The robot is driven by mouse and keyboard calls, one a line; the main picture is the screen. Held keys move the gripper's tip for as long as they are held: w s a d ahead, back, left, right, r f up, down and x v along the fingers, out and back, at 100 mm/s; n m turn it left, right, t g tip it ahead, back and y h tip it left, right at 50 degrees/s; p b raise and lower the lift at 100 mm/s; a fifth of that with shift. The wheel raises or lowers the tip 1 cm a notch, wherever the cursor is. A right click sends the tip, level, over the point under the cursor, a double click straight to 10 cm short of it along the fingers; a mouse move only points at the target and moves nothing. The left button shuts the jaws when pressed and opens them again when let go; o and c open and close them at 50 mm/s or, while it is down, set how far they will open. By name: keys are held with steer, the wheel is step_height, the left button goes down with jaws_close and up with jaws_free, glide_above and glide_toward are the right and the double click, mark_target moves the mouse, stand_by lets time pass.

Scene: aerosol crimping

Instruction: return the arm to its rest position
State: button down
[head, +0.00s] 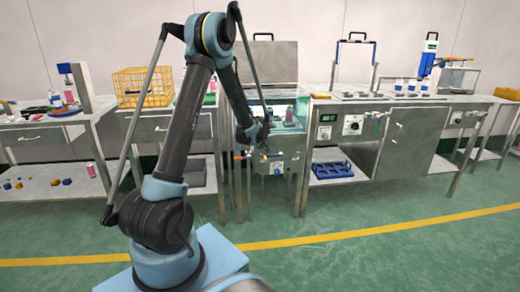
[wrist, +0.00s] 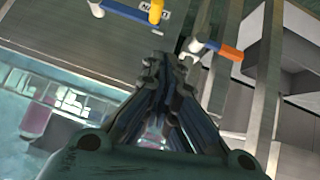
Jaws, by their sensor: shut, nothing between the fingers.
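My arm rises from its blue base in the head view, bends over at the top, and reaches down to the right. My gripper (head: 264,148) hangs low in front of the steel tank with the open lid (head: 270,62). In the wrist view my gripper's fingers (wrist: 168,62) are together with nothing held between them. A valve with a yellow and blue handle (wrist: 155,12) and one with an orange and blue handle (wrist: 228,51) lie just beyond the fingertips. I cannot tell whether the fingers touch either valve.
The tank's water (wrist: 60,95) lies left in the wrist view, with pinkish blurred shapes in it. A yellow basket (head: 143,87) stands on the left bench. A steel cabinet bench (head: 408,140) stands to the right. The green floor (head: 400,245) in front is clear.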

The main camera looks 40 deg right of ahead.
steer(key=shift+v, duration=1.85)
steer(key=shift+w+a, duration=0.15)
